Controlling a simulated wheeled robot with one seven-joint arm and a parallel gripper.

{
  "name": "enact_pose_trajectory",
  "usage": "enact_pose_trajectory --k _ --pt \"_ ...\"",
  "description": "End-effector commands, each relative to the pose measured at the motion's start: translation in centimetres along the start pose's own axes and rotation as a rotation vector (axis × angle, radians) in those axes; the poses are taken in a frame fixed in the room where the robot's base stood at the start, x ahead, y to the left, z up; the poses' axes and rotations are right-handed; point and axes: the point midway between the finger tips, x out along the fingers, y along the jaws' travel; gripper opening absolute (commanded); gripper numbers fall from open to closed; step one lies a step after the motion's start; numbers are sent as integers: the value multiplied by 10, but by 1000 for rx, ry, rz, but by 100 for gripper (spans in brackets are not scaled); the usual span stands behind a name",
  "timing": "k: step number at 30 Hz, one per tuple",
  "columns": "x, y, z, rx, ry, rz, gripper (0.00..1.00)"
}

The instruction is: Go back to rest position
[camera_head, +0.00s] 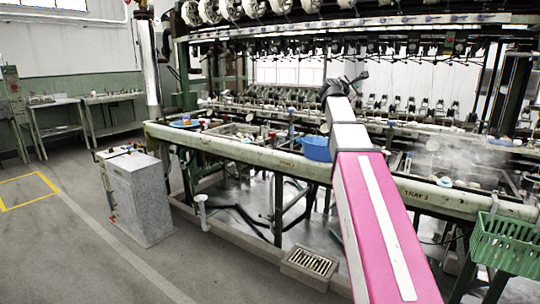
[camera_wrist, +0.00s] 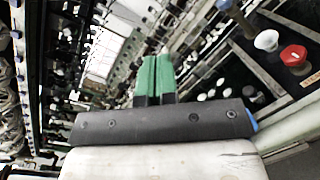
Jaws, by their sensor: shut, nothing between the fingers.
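My gripper shows in the wrist view (camera_wrist: 155,72) with its two green fingers side by side and touching, with nothing between them. In the head view my pink and white arm reaches forward over the front rail of the reeling machine. My gripper end (camera_head: 352,82) appears there as a dark shape above the basins, partly hidden by the arm.
The green front rail (camera_head: 250,148) of the reeling machine (camera_head: 300,100) runs under my arm. A blue basin (camera_head: 316,148) sits just left of the arm. A green basket (camera_head: 507,242) hangs at right. A grey cabinet (camera_head: 140,195) stands at left. Open floor lies left.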

Motion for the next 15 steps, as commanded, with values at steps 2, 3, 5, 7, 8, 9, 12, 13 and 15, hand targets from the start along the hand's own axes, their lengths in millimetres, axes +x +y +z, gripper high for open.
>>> enact_pose_trajectory --k 2,3,5,7,8,9,12,13,15 --pt "-4 -36 -36 88 62 -60 0" --pt "-6 -52 -53 133 90 -91 0" --pt "-9 -76 -77 201 128 -141 0" --pt "-15 -105 -104 279 170 -204 0" --pt "-18 -116 -116 313 187 -232 0" --pt "-23 -133 -131 356 208 -270 0" --pt "-36 -173 -167 464 252 -373 0" --pt "-41 -186 -177 495 263 -406 0" --pt "-53 -214 -200 567 285 -484 0"
